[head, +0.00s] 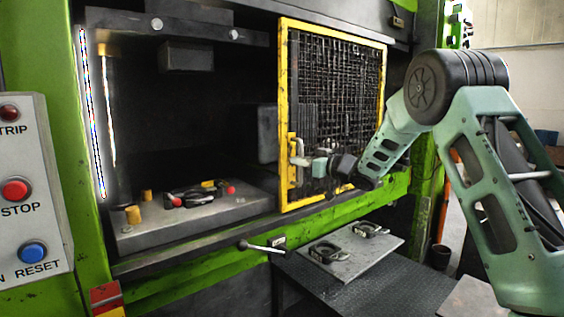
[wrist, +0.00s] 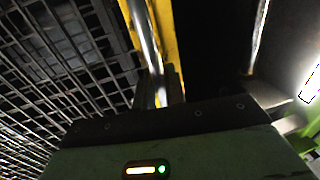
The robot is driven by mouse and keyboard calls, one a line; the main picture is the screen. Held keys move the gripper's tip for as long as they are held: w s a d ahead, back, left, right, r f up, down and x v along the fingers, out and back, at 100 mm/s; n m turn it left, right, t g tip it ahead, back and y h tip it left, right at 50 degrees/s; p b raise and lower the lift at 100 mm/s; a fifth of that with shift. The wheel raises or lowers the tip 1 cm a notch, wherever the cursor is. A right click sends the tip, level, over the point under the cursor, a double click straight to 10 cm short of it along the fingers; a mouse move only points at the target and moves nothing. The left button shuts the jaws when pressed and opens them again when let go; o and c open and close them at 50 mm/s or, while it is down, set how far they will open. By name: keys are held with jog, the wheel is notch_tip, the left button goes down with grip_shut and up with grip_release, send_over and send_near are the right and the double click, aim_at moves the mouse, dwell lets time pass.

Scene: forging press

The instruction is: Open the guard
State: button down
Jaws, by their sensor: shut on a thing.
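The guard (head: 335,75) is a yellow-framed mesh panel on the green press. It covers the right part of the press opening, and the left part stands uncovered. An upright handle (head: 292,175) sits on the guard's left yellow edge. My gripper (head: 300,160) is at this handle and shut on it. The wrist view shows the metal bar of the handle (wrist: 145,40) running down to my gripper (wrist: 160,90), with the mesh to its left and the yellow frame behind. The fingertips are mostly hidden in both views.
Inside the opening, a lower die plate (head: 190,220) carries dark parts with red ends. A lever (head: 262,247) sticks out below the opening. A plate with two dark handles (head: 350,250) lies on a dark shelf. A control panel (head: 30,190) stands at the left.

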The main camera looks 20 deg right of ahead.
jog(key=shift+w+d, duration=0.2)
jog(key=shift+d, duration=0.45)
jog(key=shift+w+d, duration=0.15)
jog(key=shift+d, duration=0.5)
jog(key=c, duration=1.5)
grip_release()
jog(key=shift+c, duration=0.2)
jog(key=b+v, duration=0.5)
jog(key=v, duration=1.2)
jog(key=shift+s, duration=0.15)
